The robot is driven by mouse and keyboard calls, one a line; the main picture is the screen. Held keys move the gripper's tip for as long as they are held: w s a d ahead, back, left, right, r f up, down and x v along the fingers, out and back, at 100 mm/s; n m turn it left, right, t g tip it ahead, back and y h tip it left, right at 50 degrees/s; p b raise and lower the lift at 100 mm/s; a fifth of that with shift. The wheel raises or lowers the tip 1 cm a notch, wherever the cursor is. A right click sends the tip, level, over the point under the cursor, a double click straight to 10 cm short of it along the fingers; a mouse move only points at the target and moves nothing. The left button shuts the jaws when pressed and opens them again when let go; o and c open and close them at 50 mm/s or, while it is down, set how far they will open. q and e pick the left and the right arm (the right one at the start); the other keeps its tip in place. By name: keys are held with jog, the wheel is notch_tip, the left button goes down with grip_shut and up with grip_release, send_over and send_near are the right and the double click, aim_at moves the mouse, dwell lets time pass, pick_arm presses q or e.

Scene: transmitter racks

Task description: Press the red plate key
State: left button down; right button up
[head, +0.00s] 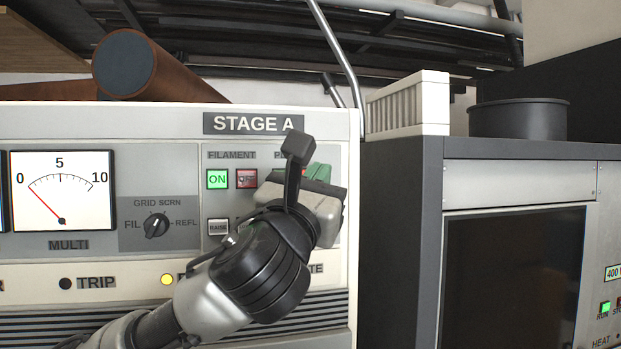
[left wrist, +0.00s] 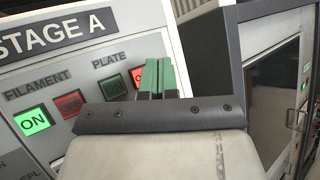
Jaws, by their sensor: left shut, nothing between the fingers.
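The red plate key (left wrist: 138,76) glows under the PLATE label in the left wrist view, partly covered by my green fingers. I cannot tell whether the fingertips touch the panel. My right gripper is not in view.
The lit green filament ON key (head: 217,179) and dim red filament key (head: 247,179) are left of my gripper, with a RAISE key (head: 218,227) below. A rotary knob (head: 156,225) and a meter (head: 62,190) are further left. A dark grey cabinet (head: 400,240) stands right.

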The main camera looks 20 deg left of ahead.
pick_arm(q)
jog(key=shift+s+d, duration=0.85)
jog(key=shift+s, duration=0.3)
jog(key=shift+f, duration=0.1)
